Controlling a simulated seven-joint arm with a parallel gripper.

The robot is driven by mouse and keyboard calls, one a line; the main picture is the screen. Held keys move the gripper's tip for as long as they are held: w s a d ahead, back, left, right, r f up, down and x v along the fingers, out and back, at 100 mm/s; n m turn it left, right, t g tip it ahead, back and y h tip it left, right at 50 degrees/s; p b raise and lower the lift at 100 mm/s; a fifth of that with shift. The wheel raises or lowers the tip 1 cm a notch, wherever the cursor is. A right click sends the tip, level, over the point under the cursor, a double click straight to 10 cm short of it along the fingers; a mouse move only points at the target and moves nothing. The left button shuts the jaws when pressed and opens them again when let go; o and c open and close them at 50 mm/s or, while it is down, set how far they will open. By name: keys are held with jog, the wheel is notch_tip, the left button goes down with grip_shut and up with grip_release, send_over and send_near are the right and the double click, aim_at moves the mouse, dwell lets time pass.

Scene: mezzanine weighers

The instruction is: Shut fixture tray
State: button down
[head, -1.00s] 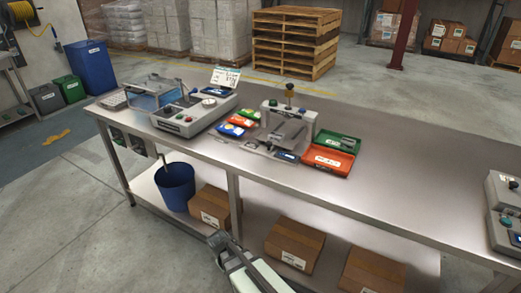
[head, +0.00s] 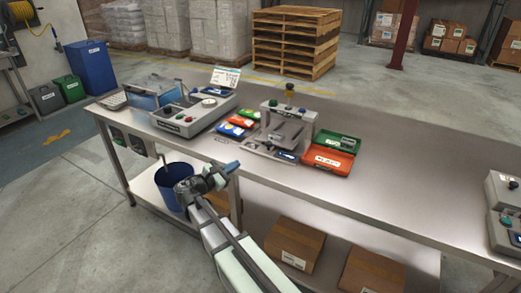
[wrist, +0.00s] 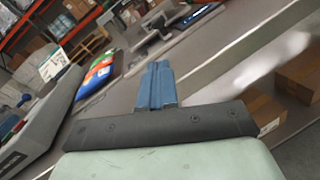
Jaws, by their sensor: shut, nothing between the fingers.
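The fixture (head: 290,122) is a grey press-like stand with a dark knob on top, in the middle of the bench in the head view. Its flat grey tray (head: 262,149) appears to stick out at the front, low over the bench top. Part of the fixture also shows at the top of the wrist view (wrist: 160,32). My gripper (head: 236,165), with blue fingers, is at the bench's front edge, to the left and in front of the tray, apart from it. In the wrist view its fingers (wrist: 160,66) are together and empty.
A blue bin (head: 172,182) stands below.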

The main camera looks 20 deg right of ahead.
jog(key=n, duration=0.4)
send_near(265, 152)
jog(key=shift+h, duration=0.3)
jog(key=w+d+r, duration=0.1)
jog(key=d, duration=0.1)
jog(key=w+d+r, duration=0.1)
jog(key=d, duration=0.1)
jog(key=w+d+r, duration=0.1)
jog(key=d, duration=0.1)
jog(key=w+d, duration=0.3)
jog(key=shift+s, duration=0.1)
dwell(0.4)
jog(key=shift+a, duration=0.15)
